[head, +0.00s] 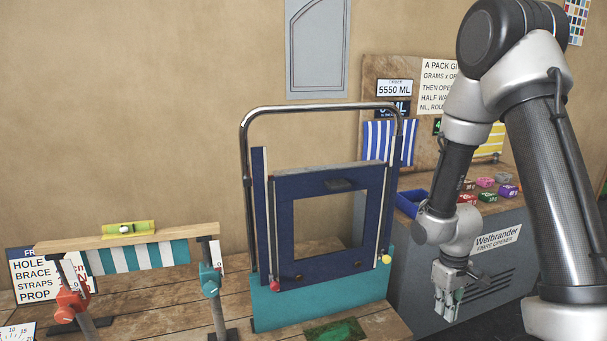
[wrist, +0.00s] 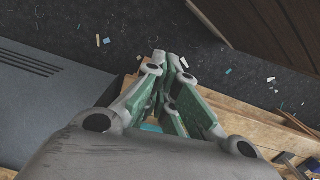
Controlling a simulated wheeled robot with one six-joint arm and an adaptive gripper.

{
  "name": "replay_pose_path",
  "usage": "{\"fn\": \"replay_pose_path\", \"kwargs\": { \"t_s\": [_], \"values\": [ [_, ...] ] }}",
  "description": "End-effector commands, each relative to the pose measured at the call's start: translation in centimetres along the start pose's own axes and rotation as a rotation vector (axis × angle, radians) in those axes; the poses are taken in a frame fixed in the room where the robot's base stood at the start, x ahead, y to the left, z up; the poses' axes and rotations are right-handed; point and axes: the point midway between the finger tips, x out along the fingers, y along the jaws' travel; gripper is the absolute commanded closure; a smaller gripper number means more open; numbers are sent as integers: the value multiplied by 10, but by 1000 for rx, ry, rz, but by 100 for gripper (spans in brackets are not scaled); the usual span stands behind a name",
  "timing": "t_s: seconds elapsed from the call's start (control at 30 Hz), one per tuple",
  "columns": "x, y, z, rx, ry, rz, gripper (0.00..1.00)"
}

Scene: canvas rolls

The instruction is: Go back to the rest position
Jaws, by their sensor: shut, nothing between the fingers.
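My gripper (head: 449,304) hangs pointing down at the right of the head view, in front of the grey fibre opener cabinet (head: 420,262). Its fingers are shut with nothing between them. In the wrist view the closed green-padded fingers (wrist: 172,68) come together over the edge of the wooden bench and the dark floor. My arm is bent, with its upper links at the right of the head view.
A dark blue frame (head: 283,222) with a metal hoop stands on the wooden bench (head: 178,290), left of my gripper. A wooden beam (head: 130,237) on two clamp posts stands farther left. Small coloured packs (head: 487,182) and a blue tray (head: 411,203) sit on the cabinet.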

Motion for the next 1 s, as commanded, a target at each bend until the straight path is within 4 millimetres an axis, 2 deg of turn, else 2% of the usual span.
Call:
{"fn": "replay_pose_path", "kwargs": {
  "t_s": [0.03, 0.2, 0.3, 0.5, 0.7, 0.8, 1.0],
  "values": [
    [-30, 2, 12, 48, -13, 7, 100],
    [-114, -6, 63, 203, -53, 0, 100],
    [-156, -16, 91, 273, -40, -11, 100],
    [-224, -36, 139, 362, 77, -32, 100],
    [-274, -44, 160, 389, 312, -9, 100],
    [-291, -44, 167, 394, 398, 9, 100],
    [-305, -45, 172, 398, 465, 23, 100]
  ]
}}
